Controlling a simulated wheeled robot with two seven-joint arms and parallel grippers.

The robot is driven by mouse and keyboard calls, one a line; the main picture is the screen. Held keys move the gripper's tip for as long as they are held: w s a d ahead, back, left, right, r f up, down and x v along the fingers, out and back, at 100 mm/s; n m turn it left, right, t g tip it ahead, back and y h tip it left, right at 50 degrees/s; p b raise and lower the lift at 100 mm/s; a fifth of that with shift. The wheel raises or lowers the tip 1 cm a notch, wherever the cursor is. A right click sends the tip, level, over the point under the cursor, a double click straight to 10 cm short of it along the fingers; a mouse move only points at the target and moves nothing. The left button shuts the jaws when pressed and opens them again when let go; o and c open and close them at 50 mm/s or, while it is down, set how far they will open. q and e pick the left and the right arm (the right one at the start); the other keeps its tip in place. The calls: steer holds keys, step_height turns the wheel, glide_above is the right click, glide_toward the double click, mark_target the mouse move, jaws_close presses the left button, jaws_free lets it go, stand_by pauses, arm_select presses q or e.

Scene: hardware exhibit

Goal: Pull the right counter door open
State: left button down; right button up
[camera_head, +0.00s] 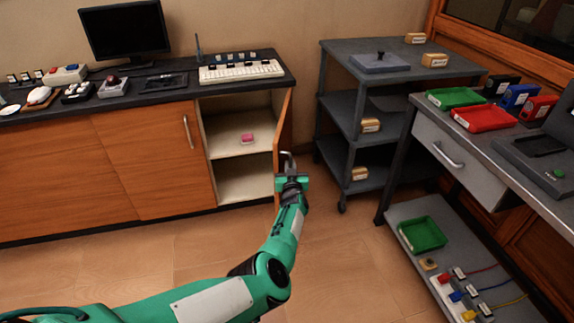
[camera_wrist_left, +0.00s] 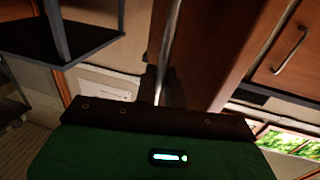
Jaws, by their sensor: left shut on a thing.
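The right counter door (camera_head: 284,125) stands swung out from the counter and shows nearly edge-on in the head view. Behind it the cabinet's pale inside and shelf (camera_head: 236,142) are exposed. My left gripper (camera_head: 290,172) is at the door's outer face, shut on its metal handle (camera_head: 287,157). In the left wrist view the door (camera_wrist_left: 205,50) fills the upper middle, and the bright handle bar (camera_wrist_left: 168,50) runs down to the gripper (camera_wrist_left: 160,98). The fingertips are dark and partly hidden there. My right gripper is out of view.
A closed counter door (camera_head: 150,150) with its own handle (camera_head: 187,131) is left of the opening. A grey cart (camera_head: 345,115) stands right of the open door. Clear floor (camera_head: 200,245) lies in front.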

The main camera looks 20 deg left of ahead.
arm_select(q)
steer(key=shift+s+d+f, duration=0.25)
steer(key=shift+d+f, duration=0.2)
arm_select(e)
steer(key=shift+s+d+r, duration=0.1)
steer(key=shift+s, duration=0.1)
arm_select(q)
steer(key=c, duration=1.6)
jaws_free()
steer(key=shift+s+r, duration=0.1)
steer(key=shift+r, duration=0.05)
steer(key=shift+o, duration=0.5)
steer(key=shift+r, duration=0.2)
steer(key=shift+a, duration=0.1)
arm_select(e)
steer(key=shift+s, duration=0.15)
